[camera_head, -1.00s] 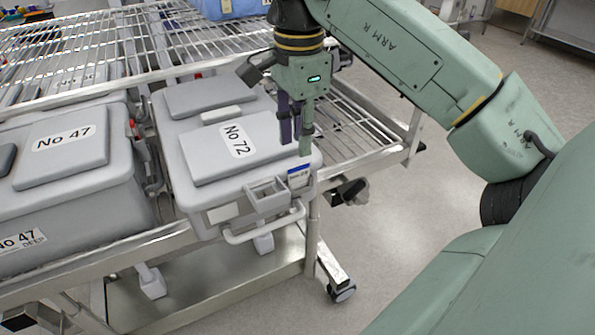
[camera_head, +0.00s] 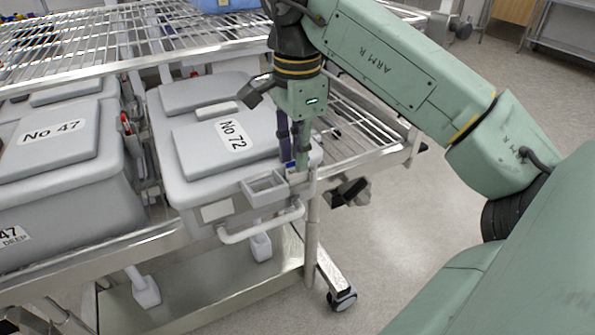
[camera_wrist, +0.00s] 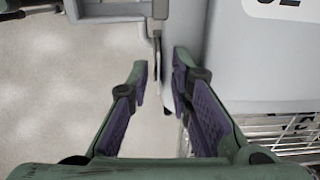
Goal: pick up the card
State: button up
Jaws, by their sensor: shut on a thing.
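The card (camera_head: 289,164) shows in the head view only as a small blue patch at my fingertips, at the front right corner of the grey box marked No 72 (camera_head: 193,153). My gripper (camera_head: 295,164) points down there and is shut on the card. The fingers hide most of the card. In the wrist view my gripper (camera_wrist: 162,68) shows its two purple-padded fingers with a narrow gap between the tips. The card cannot be made out clearly there. Whether it is clear of its place at the box front cannot be told.
A small open grey tray (camera_head: 266,187) and a white handle bar (camera_head: 262,224) are on the front of the box, close left of my fingers. A box marked No 47 (camera_head: 60,185) stands to the left. The wire rack (camera_head: 365,125) lies right and behind. Open floor (camera_head: 440,190) is to the right.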

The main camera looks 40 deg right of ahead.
jog(key=shift+s+f, duration=0.15)
jog(key=shift+f, duration=0.15)
grip_shut()
jog(key=shift+r, duration=0.1)
